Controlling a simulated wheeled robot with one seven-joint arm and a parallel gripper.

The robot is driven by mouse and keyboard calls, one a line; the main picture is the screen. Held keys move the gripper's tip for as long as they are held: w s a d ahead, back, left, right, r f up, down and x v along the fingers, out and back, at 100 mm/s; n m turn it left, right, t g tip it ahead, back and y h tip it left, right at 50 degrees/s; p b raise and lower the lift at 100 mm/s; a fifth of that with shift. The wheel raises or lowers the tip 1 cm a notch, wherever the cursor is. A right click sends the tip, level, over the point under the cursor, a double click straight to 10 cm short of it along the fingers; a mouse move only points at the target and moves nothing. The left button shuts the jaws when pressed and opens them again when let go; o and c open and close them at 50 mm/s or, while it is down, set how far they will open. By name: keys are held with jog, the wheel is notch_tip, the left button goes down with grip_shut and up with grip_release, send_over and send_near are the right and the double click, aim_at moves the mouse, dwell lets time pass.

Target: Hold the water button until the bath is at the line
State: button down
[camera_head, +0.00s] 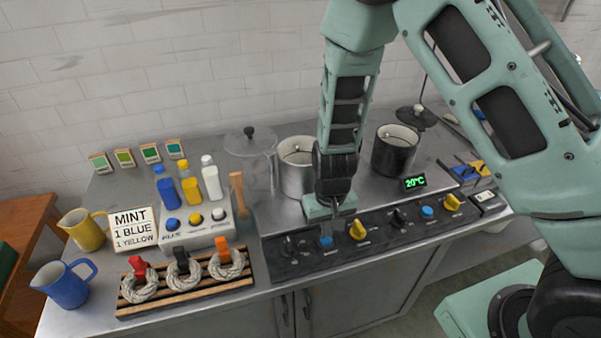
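A dark control panel (375,238) runs along the front of the metal counter. It carries a blue button (326,242) left of centre and a second blue button (428,212) to the right. My gripper (328,222) points down over the left blue button, close above or touching it; I cannot tell which. Its fingers are too small and hidden to show whether they are open or shut. Behind it stand a light steel pot (294,178) and a dark pot (393,155). I cannot make out a water level or a line in either pot.
Yellow knobs (358,230) and dark knobs flank the buttons. A green display (414,183) reads 20°C. Left are a sign (134,229) reading "MINT 1 BLUE 1 YELLOW", bottles (211,180), a blue jug (64,286), a yellow jug (84,231) and skeins on a slatted rack (183,297).

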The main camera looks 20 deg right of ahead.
jog(key=shift+f+b, duration=0.6)
jog(key=shift+f, duration=0.25)
dwell(7.2)
